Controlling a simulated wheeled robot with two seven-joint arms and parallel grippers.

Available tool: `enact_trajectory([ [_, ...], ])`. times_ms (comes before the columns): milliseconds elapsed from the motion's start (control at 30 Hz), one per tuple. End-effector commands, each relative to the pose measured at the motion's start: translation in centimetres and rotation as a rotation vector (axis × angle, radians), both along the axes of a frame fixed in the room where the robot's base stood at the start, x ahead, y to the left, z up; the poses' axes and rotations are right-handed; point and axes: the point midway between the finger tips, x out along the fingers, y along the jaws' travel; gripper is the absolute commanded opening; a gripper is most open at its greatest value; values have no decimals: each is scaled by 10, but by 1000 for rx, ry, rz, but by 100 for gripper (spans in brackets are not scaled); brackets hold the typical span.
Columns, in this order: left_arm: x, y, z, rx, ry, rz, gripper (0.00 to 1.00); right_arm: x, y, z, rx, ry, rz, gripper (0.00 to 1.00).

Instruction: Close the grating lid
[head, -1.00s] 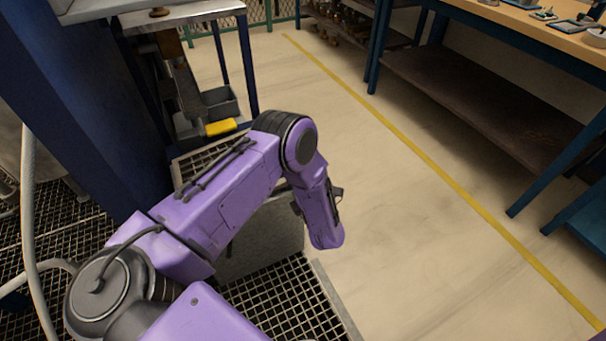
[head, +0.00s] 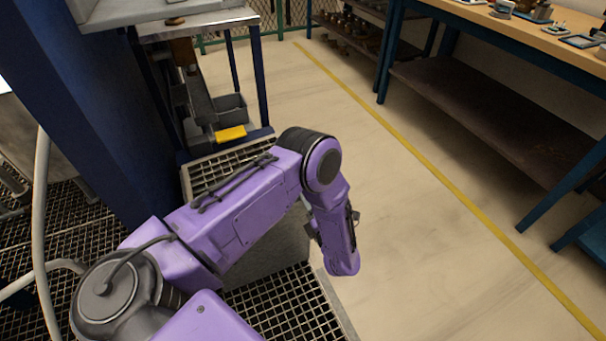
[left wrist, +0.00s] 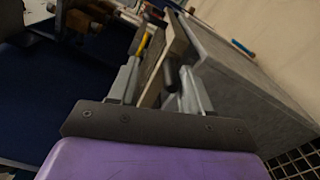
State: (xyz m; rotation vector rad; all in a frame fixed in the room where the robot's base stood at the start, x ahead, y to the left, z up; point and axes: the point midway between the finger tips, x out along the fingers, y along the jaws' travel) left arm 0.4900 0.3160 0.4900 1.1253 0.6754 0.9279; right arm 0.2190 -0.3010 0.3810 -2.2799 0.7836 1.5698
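A grating panel (head: 285,305) lies at the bottom of the head view, with a pale rim. Another grating (head: 222,168) shows behind my left forearm, above a grey block (head: 270,252). I cannot tell for sure which grating is the lid. My left arm reaches over the block and its last link points down; its fingers are hidden in the head view. In the left wrist view, my left gripper (left wrist: 158,85) has its fingers apart. A tan bar and a dark rod show between them; contact cannot be told. The grey block (left wrist: 245,90) is to their right. My right gripper is not in view.
A blue column (head: 95,110) and a pale hose (head: 40,220) stand at the left. A metal stand with a grey bin (head: 230,108) and a yellow object (head: 230,134) is behind. A workbench (head: 555,40) is at the right. The floor between is clear.

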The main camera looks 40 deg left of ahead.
Motion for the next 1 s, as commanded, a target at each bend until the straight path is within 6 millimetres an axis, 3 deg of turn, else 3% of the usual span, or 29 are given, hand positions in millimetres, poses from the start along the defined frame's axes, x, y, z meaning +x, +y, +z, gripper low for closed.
enact_trajectory([
  [100, -14, -26, 0, -1, 3, -3, 44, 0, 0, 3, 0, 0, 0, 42],
  [300, -28, -49, 0, 0, 3, 2, 44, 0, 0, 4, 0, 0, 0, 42],
  [867, -29, -51, -1, 5, 14, 3, 44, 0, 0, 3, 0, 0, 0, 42],
  [933, -23, -55, -5, 29, 104, -35, 44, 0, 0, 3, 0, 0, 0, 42],
  [1000, -17, -65, -22, 89, 333, -179, 44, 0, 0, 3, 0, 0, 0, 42],
])
